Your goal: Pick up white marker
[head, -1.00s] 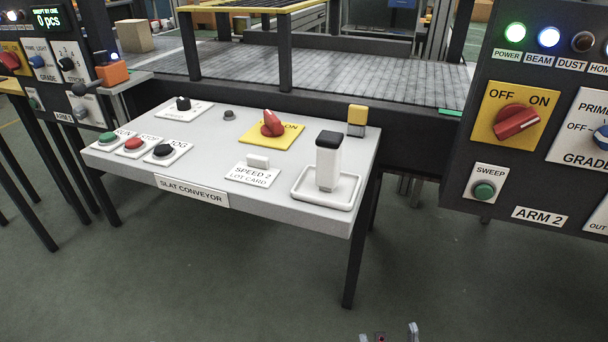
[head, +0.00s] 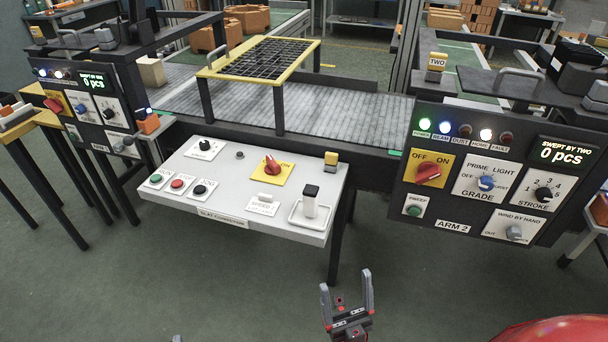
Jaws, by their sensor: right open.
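The white marker (head: 310,205) is a thick white block with a black cap. It stands upright in a shallow white tray (head: 294,217) at the right front corner of the slat conveyor desk (head: 226,185). My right gripper (head: 347,290) is open and empty, fingers pointing up in the picture. It is in front of the desk, below and right of the marker, well apart from it. Only a small grey tip, perhaps of my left gripper (head: 177,338), shows at the bottom edge.
A red switch (head: 271,165), several knobs and buttons, and a small white piece on a card (head: 269,196) share the desk. A yellow-topped block (head: 331,160) stands behind the marker. The ARM 2 panel (head: 455,205) rises to the right. The floor before the desk is clear.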

